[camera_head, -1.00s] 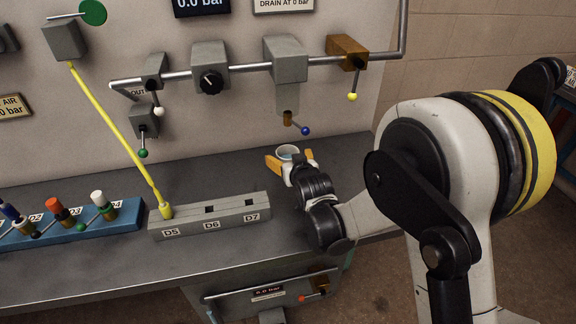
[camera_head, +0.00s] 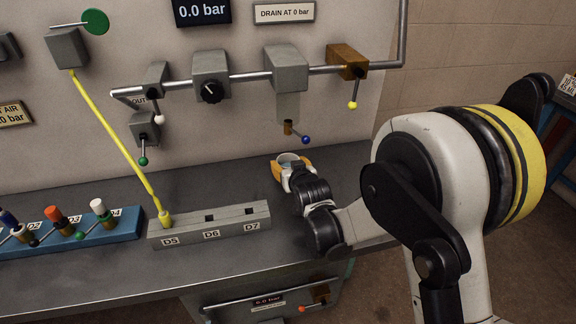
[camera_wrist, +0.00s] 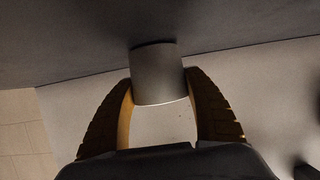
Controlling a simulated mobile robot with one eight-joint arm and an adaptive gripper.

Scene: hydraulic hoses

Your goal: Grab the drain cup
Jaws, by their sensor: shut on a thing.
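The drain cup (camera_head: 289,158) is a small pale round cup on the bench, below the drain outlet with the blue-knobbed lever (camera_head: 297,134). In the wrist view the cup (camera_wrist: 159,75) shows as a grey cylinder between two orange-yellow fingers. My gripper (camera_head: 290,167) is shut on the cup, with a finger on each side of it. It also shows in the wrist view (camera_wrist: 160,100). The gripper and wrist hide the near side of the cup in the head view.
A grey block with slots D5, D6 and D7 (camera_head: 210,228) lies left of my gripper, with a yellow hose (camera_head: 115,145) ending in D5. A blue rack (camera_head: 75,236) stands further left. The pipe and valves (camera_head: 211,75) are on the panel above.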

